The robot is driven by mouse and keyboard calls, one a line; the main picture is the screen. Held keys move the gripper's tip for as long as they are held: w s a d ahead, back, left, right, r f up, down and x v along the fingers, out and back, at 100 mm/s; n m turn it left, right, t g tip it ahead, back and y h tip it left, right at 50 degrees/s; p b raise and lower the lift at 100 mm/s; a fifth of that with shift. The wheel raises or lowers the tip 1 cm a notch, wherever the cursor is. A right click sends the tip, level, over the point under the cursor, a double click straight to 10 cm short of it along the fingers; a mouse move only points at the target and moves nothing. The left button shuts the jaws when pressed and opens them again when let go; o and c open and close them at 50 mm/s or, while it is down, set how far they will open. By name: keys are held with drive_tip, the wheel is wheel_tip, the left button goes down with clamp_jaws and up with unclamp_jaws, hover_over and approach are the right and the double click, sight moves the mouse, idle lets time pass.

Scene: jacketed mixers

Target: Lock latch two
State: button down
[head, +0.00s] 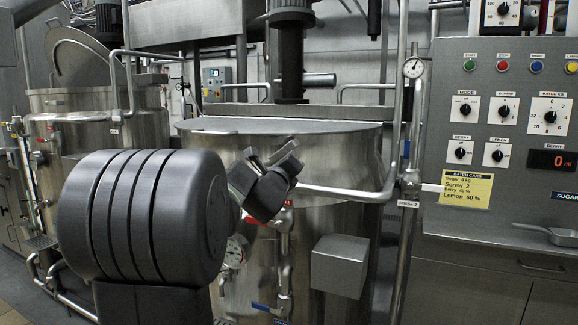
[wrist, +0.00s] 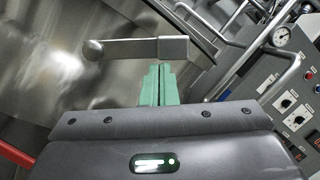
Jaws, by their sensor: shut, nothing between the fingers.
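A metal latch (wrist: 140,48) with a rounded knob at its left end and a squared block at its right end shows in the wrist view, against the steel mixer wall. Its bar lies roughly level in that picture. My gripper (wrist: 158,83) has its green fingers together, with nothing between them. The tips are just below the bar near the block; I cannot tell whether they touch. In the head view my gripper's dark body (head: 263,190) is in front of the middle mixer (head: 335,165), just below its rim, and its fingertips are hidden. The mixer's flat lid (head: 280,125) is down.
A horizontal pipe (head: 345,193) with a rinse label runs right of my gripper. A grey box (head: 340,265) sticks out from the mixer front. The control panel (head: 520,225) stands at the right. The left mixer (head: 95,100) has its lid (head: 80,55) raised.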

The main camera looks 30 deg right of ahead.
drive_tip(key=r+n+p, duration=0.2)
drive_tip(key=n+y+p, duration=0.1)
drive_tip(key=shift+w+a+r, duration=0.3)
drive_tip(key=shift+r, duration=0.1)
drive_tip(key=w+n+p, duration=0.1)
drive_tip(key=n+p, duration=0.1)
drive_tip(key=p, duration=0.1)
drive_tip(key=w+a+r+n+y+p, duration=0.1)
drive_tip(key=n+p, duration=0.1)
drive_tip(key=p, duration=0.1)
drive_tip(key=a+r+n+p, duration=0.1)
drive_tip(key=n+p, duration=0.1)
drive_tip(key=p, duration=0.1)
drive_tip(key=shift+w+a+r+n+y+p, duration=0.15)
drive_tip(key=shift+w+r+n+y+p, duration=0.15)
drive_tip(key=shift+w+n+p, duration=0.1)
drive_tip(key=shift+a, duration=0.1)
drive_tip(key=shift+f, duration=0.1)
